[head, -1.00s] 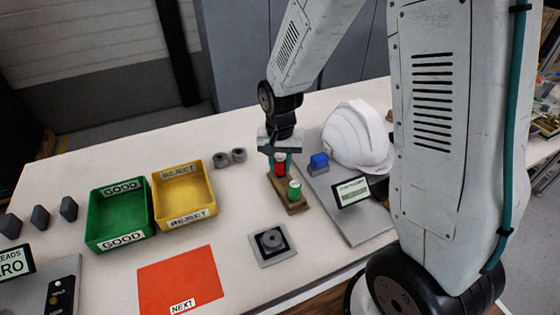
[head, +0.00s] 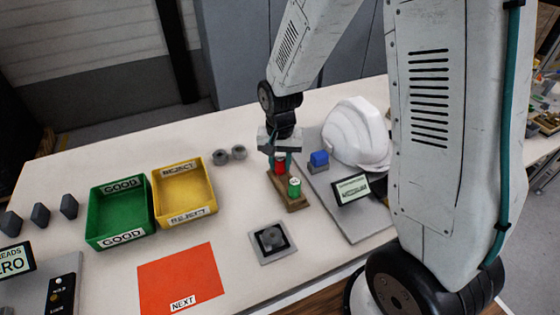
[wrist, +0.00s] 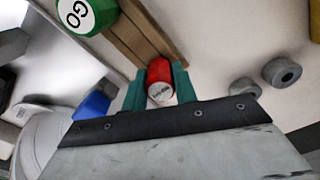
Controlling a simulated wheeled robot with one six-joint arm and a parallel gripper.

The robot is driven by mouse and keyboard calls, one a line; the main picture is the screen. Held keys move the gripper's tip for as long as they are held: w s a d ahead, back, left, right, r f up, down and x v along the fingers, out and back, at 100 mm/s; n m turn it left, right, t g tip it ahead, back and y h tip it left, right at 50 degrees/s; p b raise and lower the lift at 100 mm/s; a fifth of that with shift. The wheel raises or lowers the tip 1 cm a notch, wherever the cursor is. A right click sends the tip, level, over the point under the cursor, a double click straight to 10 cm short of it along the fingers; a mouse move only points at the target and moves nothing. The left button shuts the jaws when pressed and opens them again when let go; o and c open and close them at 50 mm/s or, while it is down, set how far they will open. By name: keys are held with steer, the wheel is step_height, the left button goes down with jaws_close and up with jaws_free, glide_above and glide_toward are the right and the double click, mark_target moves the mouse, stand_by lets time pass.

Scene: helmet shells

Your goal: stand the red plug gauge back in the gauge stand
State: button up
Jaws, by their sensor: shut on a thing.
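The red plug gauge (head: 279,168) is upright at the far end of the wooden gauge stand (head: 293,203). My gripper (head: 279,160) is above it with its fingers around its upper part. In the wrist view the red plug gauge (wrist: 160,82) is between the two teal fingers of my gripper (wrist: 159,88), which are shut on it. Its lower end is hidden, so I cannot tell how deep it sits. The green plug gauge (head: 294,187) stands in the near end of the stand, and its GO cap (wrist: 75,14) shows in the wrist view.
A blue block (head: 319,159), a white helmet shell (head: 357,135) and a small display (head: 352,189) are to the right. Two grey rings (head: 230,155) and the yellow REJECT bin (head: 184,193) are to the left. A square fixture (head: 270,242) lies in front.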

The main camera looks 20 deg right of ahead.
steer(key=o, duration=0.9)
steer(key=shift+r, duration=0.1)
step_height(320, 180, up, 8)
steer(key=shift+f, duration=0.2)
steer(key=s+d+r+n, duration=0.1)
steer(key=s+r, duration=0.4)
steer(key=s, duration=0.3)
steer(key=s+d+r+n+t, duration=0.1)
steer(key=s+r+n, duration=0.1)
steer(key=s+r, duration=0.3)
steer(key=s+d+r+n, duration=0.1)
steer(key=s+r, duration=0.4)
steer(key=s, duration=0.5)
steer(key=shift+s+d+r+n, duration=0.1)
steer(key=shift+s+r+n, duration=0.3)
steer(key=shift+n, duration=0.3)
